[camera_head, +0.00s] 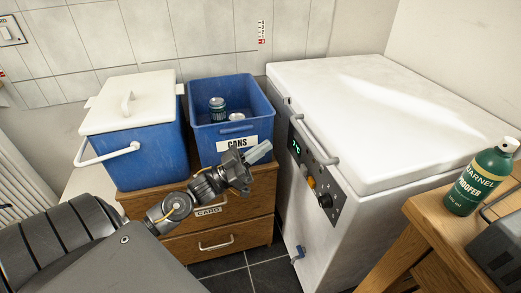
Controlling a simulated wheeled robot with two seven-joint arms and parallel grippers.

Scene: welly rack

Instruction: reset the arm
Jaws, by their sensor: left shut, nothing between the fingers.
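My left gripper (258,153) is shut and empty. It is in front of the lower right part of the blue open box labelled CANS (254,101), with its fingers pointing to the right. The arm behind it comes in from the lower left, across the front of the wooden drawer unit (255,206). My right gripper is not in view.
A blue cool box (151,160) with a white lid stands left of the CANS box, which holds cans (217,107). A white chest freezer (375,115) stands to the right. A green spray can (480,180) stands on a wooden table (432,224).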

